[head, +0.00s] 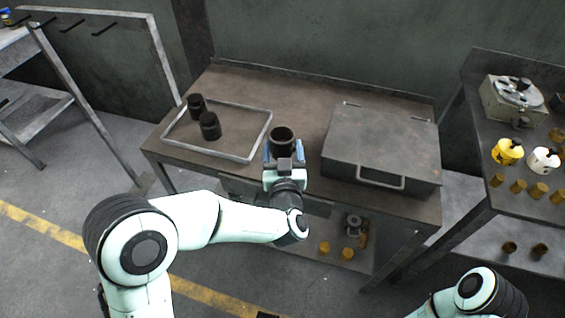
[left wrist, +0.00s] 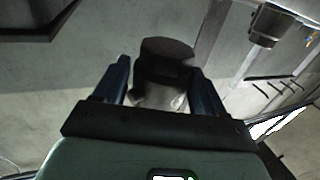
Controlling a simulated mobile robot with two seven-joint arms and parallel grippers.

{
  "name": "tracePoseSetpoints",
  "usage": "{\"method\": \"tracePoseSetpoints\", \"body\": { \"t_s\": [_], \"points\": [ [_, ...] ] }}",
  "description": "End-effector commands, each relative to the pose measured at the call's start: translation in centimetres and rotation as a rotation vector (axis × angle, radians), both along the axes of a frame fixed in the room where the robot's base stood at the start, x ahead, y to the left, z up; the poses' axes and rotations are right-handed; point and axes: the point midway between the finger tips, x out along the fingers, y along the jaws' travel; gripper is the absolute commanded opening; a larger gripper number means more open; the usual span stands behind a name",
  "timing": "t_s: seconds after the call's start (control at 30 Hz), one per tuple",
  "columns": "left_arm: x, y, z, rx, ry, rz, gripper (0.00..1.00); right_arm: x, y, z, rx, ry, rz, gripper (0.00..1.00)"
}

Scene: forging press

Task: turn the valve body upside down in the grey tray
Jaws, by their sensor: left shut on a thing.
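My left gripper (head: 284,152) is shut on a dark, round valve body (head: 282,136), with its hollow open end facing up in the head view. It is held over the bench, to the right of the grey tray (head: 252,146). In the left wrist view the valve body (left wrist: 166,58) sits between the two blue fingers of the left gripper (left wrist: 162,85). Two more dark cylindrical pieces stand in the tray, one at its back left (head: 196,104) and one near its middle (head: 210,126). My right gripper is out of view; only part of that arm shows at lower right.
A grey lidded box (head: 385,140) with a handle stands on the bench right of the held piece. The tray's right and front parts are clear. A shelf at right (head: 505,205) holds a metal fixture and yellow and white parts. Small brass-coloured pieces lie below the bench.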

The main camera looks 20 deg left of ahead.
Motion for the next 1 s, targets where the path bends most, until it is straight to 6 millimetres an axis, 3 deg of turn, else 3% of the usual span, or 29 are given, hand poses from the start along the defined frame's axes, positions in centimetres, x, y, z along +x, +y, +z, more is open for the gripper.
{"method": "tracePoseSetpoints", "body": {
  "t_s": [0.27, 1.0],
  "points": [
    [0.0, 0.0, 1.3, 0.000, -0.005, 0.000, 0.37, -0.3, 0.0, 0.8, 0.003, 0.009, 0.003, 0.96],
    [0.0, 0.0, 8.6, 0.000, -0.006, 0.001, 0.37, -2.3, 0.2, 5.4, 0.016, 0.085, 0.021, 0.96]
  ]
}}
